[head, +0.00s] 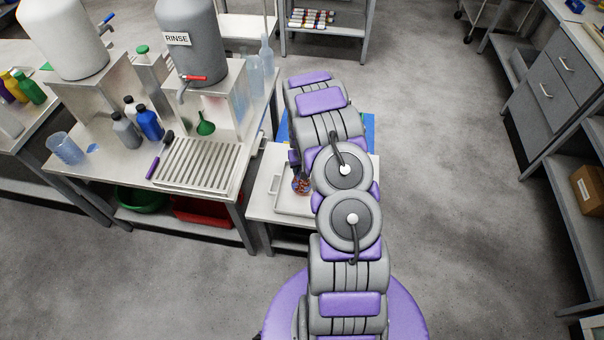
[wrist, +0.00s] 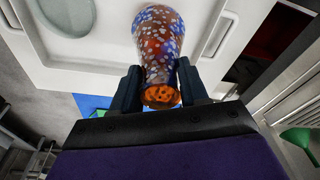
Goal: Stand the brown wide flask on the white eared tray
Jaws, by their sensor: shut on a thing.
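The brown wide flask (wrist: 158,45) is brown-orange with white and blue speckles. My gripper (wrist: 160,82) is shut on it, one dark finger on each side. In the head view the flask (head: 301,186) shows just left of my arm, over the white eared tray (head: 283,203). The tray's rim and one ear (wrist: 217,34) also show in the wrist view. I cannot tell whether the flask's base touches the tray. My arm hides the tray's right part and most of the gripper in the head view.
The tray lies on a small white table (head: 258,213), with a blue thing (head: 369,128) behind my arm. Open floor lies at right.

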